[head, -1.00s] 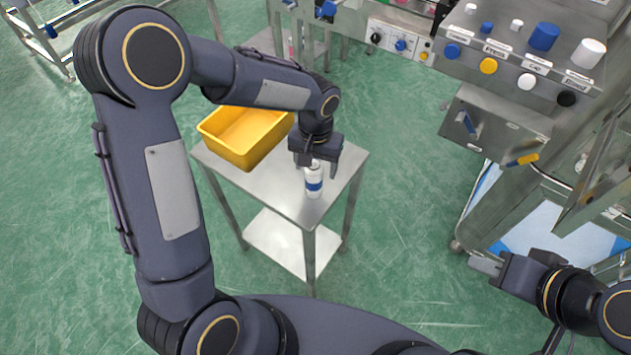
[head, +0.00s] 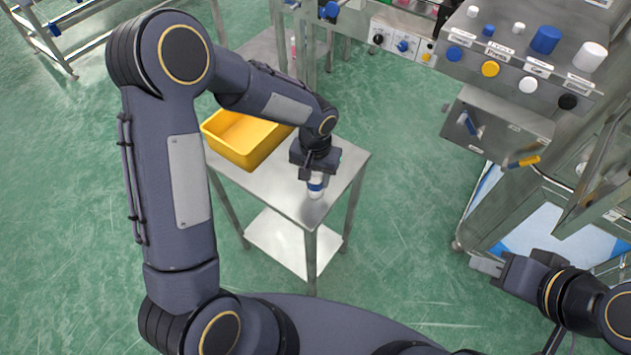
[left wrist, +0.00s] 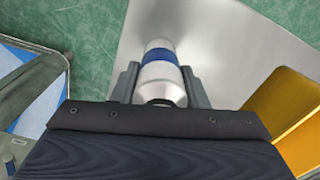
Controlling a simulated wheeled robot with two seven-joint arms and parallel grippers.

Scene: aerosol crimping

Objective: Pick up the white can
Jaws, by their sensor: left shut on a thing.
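The white can (head: 316,188) with a blue band stands upright on the small steel table, near its front corner. My left gripper (head: 316,174) is over it from above, with the fingers down around its upper part, and hides the can's top in the head view. In the left wrist view the can (left wrist: 160,67) lies between the two fingers of my left gripper (left wrist: 158,82), which is shut on it. My right gripper (head: 488,266) is at the lower right, away from the table; its finger gap is not clear.
A yellow bin (head: 243,140) stands on the steel table (head: 262,186), left of the can, and shows in the left wrist view (left wrist: 290,118). A machine with coloured knobs (head: 520,65) stands at the right. Green floor surrounds the table.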

